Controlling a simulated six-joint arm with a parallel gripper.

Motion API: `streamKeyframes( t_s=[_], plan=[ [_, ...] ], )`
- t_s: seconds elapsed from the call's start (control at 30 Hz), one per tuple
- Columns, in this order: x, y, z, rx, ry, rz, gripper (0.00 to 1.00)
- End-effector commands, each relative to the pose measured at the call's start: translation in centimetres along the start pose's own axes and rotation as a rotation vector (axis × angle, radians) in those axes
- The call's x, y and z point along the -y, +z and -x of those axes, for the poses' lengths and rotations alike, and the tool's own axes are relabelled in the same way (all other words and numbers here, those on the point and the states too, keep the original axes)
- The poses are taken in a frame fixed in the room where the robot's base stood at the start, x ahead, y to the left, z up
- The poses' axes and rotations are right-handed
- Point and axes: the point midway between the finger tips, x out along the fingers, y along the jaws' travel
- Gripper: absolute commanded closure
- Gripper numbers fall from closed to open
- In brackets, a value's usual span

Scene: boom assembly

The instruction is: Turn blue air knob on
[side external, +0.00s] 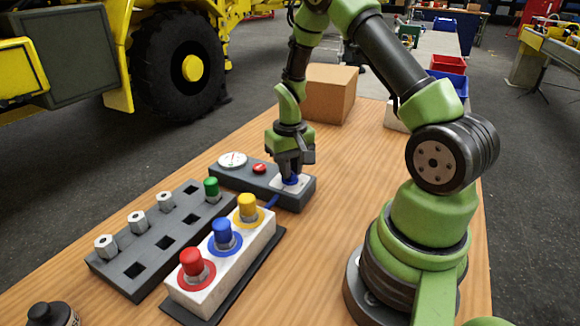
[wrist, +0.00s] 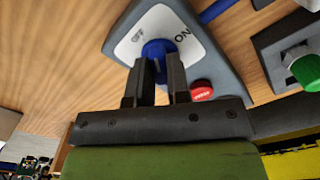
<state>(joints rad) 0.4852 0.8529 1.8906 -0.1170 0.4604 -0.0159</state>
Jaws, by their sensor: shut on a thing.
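The blue air knob (side external: 291,179) sits on a white plate at the right end of a dark grey control box (side external: 235,182). In the wrist view the blue knob (wrist: 157,48) is between my fingertips, and the white plate around it reads OFF on the left and ON on the right. My gripper (side external: 290,172) points down over the knob and is shut on it. In the wrist view my gripper (wrist: 160,65) hides the near part of the knob, so I cannot tell which mark it points to.
The box also carries a round gauge (side external: 232,160) and a red button (side external: 259,168). A white block (side external: 228,262) with red, blue and yellow capped fittings stands in front. A dark rack (side external: 165,235) with several nuts lies left. A cardboard box (side external: 330,93) stands behind. Bare table lies to the right.

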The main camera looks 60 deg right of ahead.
Motion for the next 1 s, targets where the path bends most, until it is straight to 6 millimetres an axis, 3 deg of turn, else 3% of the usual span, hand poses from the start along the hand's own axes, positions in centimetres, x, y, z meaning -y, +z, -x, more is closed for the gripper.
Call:
streamKeyframes(
  t_s=[0.6, 1.0],
  plan=[
    [0.0, 0.03, 0.07, 0.001, 0.0, -0.585, 1.0],
    [0.0, 0.04, 0.07, 0.001, 0.0, -0.882, 1.0]
  ],
)
